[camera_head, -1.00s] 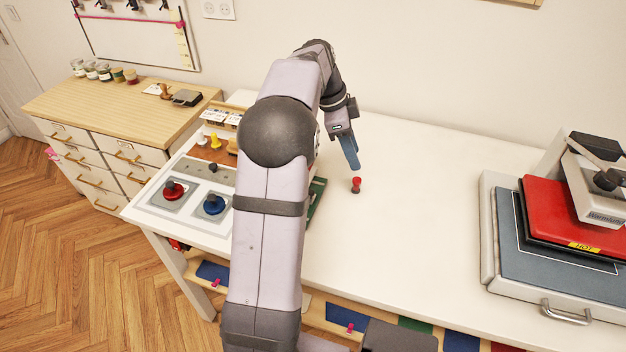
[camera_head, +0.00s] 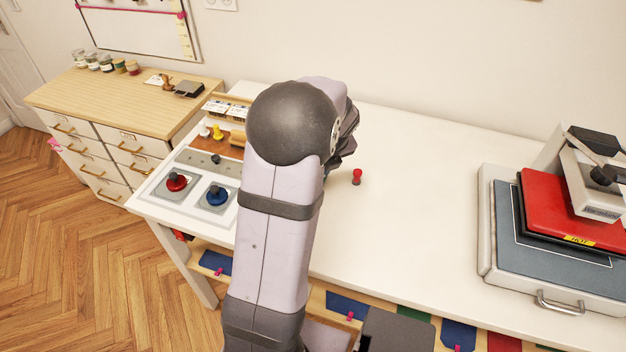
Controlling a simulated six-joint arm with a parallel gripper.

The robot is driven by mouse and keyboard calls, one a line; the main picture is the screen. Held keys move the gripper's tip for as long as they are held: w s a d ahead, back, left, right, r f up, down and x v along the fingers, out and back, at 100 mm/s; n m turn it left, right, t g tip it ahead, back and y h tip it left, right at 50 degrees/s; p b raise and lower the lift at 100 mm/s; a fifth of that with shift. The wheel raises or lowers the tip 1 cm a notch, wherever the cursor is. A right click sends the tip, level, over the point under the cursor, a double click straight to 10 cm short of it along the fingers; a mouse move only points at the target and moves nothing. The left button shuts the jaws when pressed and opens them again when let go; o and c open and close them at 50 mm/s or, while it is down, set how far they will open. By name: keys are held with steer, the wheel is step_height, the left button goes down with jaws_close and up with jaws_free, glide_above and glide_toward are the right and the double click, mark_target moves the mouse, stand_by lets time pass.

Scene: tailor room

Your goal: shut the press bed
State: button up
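The heat press stands at the right of the white table. Its grey press bed (camera_head: 560,256) has a metal handle (camera_head: 560,304) on its front edge. The bed sticks out toward the front, past the red upper plate (camera_head: 575,212) with its yellow "HOT" label. My gripper is hidden behind my own arm, left of the middle of the table and well apart from the press. Whether it is open or shut does not show.
A small red peg-like piece (camera_head: 356,177) stands on the white table (camera_head: 430,215) just right of my arm. Red and blue stamps (camera_head: 176,182) sit on pads at the left. The table between the red piece and the press is clear.

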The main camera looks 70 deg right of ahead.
steer(key=shift+p+x, duration=0.55)
steer(key=shift+x, duration=2.95)
jaws_close()
